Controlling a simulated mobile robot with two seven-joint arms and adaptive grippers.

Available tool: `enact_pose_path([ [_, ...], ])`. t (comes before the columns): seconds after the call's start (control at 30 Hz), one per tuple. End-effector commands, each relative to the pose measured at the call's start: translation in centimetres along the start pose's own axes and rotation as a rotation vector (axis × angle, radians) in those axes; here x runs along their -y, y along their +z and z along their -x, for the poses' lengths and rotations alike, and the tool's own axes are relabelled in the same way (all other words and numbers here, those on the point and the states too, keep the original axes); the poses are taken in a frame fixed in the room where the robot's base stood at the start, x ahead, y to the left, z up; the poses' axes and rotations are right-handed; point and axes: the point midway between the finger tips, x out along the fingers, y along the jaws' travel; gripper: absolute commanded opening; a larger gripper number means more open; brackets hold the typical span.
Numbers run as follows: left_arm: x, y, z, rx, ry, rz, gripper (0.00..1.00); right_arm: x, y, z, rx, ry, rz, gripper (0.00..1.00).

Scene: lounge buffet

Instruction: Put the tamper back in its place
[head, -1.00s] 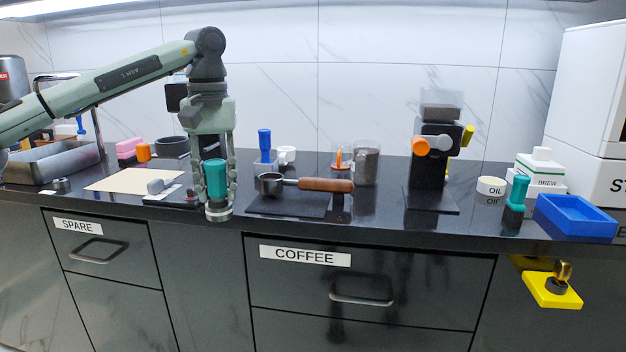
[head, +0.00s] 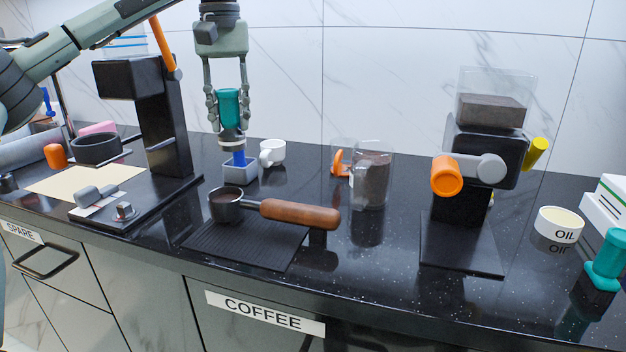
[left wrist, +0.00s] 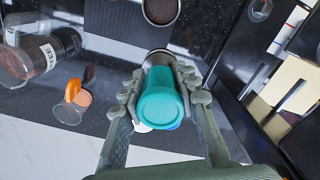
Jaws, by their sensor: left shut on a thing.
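My left gripper (head: 229,108) is shut on the teal handle of a tamper (head: 229,103) with a metal base. The tamper hangs upright, its base lowest. In the head view it overlaps the top of a blue-handled tool (head: 239,160) in a small grey square holder (head: 240,172); contact cannot be told. In the left wrist view the teal handle (left wrist: 163,98) sits between both fingers, with a bit of blue just past it. A second teal-handled tool (head: 609,262) stands at the right in a dark holder. My right gripper is not in view.
A portafilter with a wooden handle (head: 300,214) rests on a black mat (head: 245,245). A white cup (head: 272,153), a jar of grounds (head: 372,180) and a black machine (head: 168,125) stand near the gripper. A grinder (head: 485,150) and oil dish (head: 559,225) are farther right.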

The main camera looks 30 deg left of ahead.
Motion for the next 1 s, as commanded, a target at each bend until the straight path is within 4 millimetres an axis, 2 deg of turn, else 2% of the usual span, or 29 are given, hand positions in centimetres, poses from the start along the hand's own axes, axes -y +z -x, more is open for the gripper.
enact_pose_path([
  [0.17, -1.4, -0.1, -0.9, 0.002, -0.003, -0.002, 0.00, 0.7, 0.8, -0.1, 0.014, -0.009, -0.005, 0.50],
  [0.6, -10.1, -0.9, -6.2, 0.003, 0.000, -0.003, 0.00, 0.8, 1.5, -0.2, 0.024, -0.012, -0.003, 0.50],
  [0.7, -11.2, -1.0, -6.7, 0.001, 0.000, -0.002, 0.00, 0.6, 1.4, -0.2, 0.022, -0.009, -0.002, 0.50],
  [0.83, -11.6, -1.1, -7.3, 0.001, 0.000, 0.000, 0.00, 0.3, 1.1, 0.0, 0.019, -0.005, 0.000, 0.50],
  [1.0, -11.6, -1.1, -9.6, 0.005, -0.001, 0.000, 0.00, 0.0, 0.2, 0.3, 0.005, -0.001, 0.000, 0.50],
])
